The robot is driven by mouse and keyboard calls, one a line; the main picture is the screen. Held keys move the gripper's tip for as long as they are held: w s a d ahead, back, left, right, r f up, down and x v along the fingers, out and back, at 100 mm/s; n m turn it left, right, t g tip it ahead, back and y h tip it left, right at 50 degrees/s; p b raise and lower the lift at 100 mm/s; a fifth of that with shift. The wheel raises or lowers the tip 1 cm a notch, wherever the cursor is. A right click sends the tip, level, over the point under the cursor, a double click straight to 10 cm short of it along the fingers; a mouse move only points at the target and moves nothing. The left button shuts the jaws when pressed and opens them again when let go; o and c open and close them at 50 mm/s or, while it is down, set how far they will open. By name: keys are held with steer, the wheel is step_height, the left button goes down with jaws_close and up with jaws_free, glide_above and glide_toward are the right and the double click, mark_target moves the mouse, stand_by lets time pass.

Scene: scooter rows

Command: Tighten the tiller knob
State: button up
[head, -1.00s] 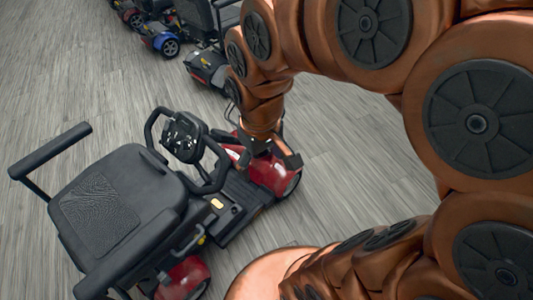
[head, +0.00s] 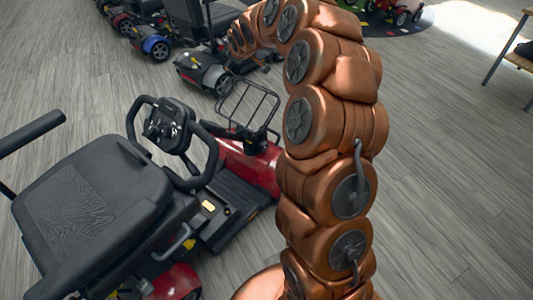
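A red mobility scooter (head: 258,168) stands at the left, its black seat (head: 95,210) nearest me. Its tiller (head: 168,124), with a dark console and looped black handlebars, rises between the seat and the red front. I cannot make out the tiller knob among the dark parts. My arm rises right of the scooter, and its far end curls left above and beyond the scooter's front. The gripper is too small and blended with the arm links and the dark scooters behind to tell its state. Nothing shows it touching the red scooter.
A wire basket (head: 249,106) stands at the red scooter's front. A bench (head: 512,55) stands at the right edge. The wood-look floor at the right is clear.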

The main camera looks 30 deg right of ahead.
steer(key=w+d+f+n+t+h+b, duration=0.25)
steer(key=w+d+f+b, duration=0.25)
steer(key=d+f, duration=0.55)
steer(key=w+d+f+n+t+h+b, duration=0.1)
steer(key=w+d+f+n+t+b, duration=0.15)
steer(key=w+d+f+b, duration=0.75)
steer(key=n+t+y+b, duration=0.2)
steer(key=n+y+b, duration=0.95)
steer(key=n, duration=1.45)
glide_toward(266, 147)
steer(key=p+x, duration=0.1)
steer(key=x, duration=0.1)
steer(key=shift+w+f, duration=0.1)
steer(key=shift+w, duration=0.2)
steer(key=shift+a, duration=0.1)
steer(key=shift+w, duration=0.1)
steer(key=b+x, duration=0.2)
steer(key=x, duration=0.4)
steer(key=shift+w+a, duration=0.1)
steer(key=shift+a, duration=0.05)
steer(key=shift+w+a, duration=0.1)
steer(key=shift+w, duration=0.45)
